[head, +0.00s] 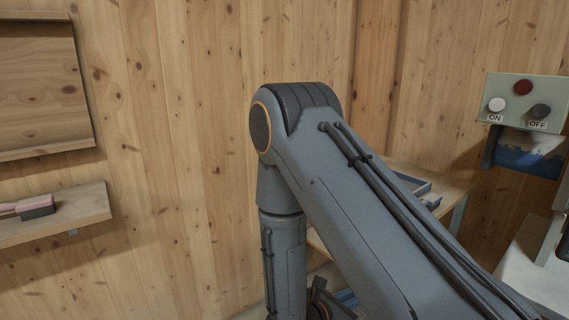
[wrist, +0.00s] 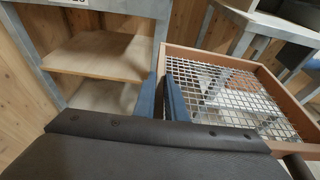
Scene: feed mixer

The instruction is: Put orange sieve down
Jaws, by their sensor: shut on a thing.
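The orange sieve (wrist: 212,54) has a brownish-orange square frame and a pale wire mesh. It is on the right side of the wrist view, and its near right corner runs toward the picture edge. My gripper (wrist: 159,88) has blue fingers on either side of the sieve's left rim and is shut on it. Through the mesh I see grey metal parts below. The sieve does not show in the head view, where my arm covers the middle. I cannot tell whether the sieve touches anything beneath it.
A grey-framed rack with wooden shelves (wrist: 98,55) stands left of the sieve in the wrist view. In the head view, an ON/OFF control box (head: 522,101) is at right, a wooden table (head: 443,192) is behind my arm, and a wall shelf (head: 80,211) holds a brush (head: 36,207).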

